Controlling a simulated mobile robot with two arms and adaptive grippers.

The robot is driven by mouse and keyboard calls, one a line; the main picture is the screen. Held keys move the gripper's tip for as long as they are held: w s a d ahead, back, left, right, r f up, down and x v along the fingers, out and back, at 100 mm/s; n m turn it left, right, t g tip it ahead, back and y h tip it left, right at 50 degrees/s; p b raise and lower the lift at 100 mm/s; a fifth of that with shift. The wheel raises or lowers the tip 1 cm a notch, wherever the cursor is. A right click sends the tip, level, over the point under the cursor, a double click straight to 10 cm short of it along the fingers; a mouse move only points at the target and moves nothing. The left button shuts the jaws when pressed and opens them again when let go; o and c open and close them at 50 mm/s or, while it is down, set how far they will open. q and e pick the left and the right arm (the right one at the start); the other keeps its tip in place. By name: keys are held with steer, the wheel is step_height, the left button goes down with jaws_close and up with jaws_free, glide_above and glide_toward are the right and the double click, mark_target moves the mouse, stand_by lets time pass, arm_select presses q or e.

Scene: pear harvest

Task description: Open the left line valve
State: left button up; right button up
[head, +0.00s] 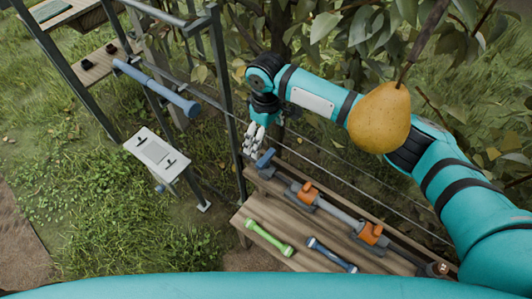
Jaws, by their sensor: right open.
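A grey pipe (338,213) runs along the back of a wooden bench. It carries two orange fittings, a left one (306,192) and a right one (371,233), in grey brackets. A blue part (265,158) sits at the far left end of this row. I cannot tell which of these is the left line valve. My right gripper (252,150) is open and points down just left of the blue part, close above it; I cannot tell whether they touch. My left gripper is not in view.
A green tool (268,238) and a dark blue tool (331,255) lie on the wooden bench (300,243). A pear (379,117) hangs before my right arm. A metal post (228,95), wires, a blue cylinder (155,87) and a white panel (156,153) stand left.

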mark_target(266, 157)
steer(key=shift+w+f, duration=0.2)
steer(key=shift+f, duration=1.05)
step_height(266, 157, down, 6)
steer(key=shift+w+f+p, duration=0.15)
steer(key=shift+f+p, duration=0.1)
steer(key=shift+p, duration=0.05)
step_height(266, 157, down, 2)
steer(key=shift+f, duration=0.1)
steer(key=c, duration=1.2)
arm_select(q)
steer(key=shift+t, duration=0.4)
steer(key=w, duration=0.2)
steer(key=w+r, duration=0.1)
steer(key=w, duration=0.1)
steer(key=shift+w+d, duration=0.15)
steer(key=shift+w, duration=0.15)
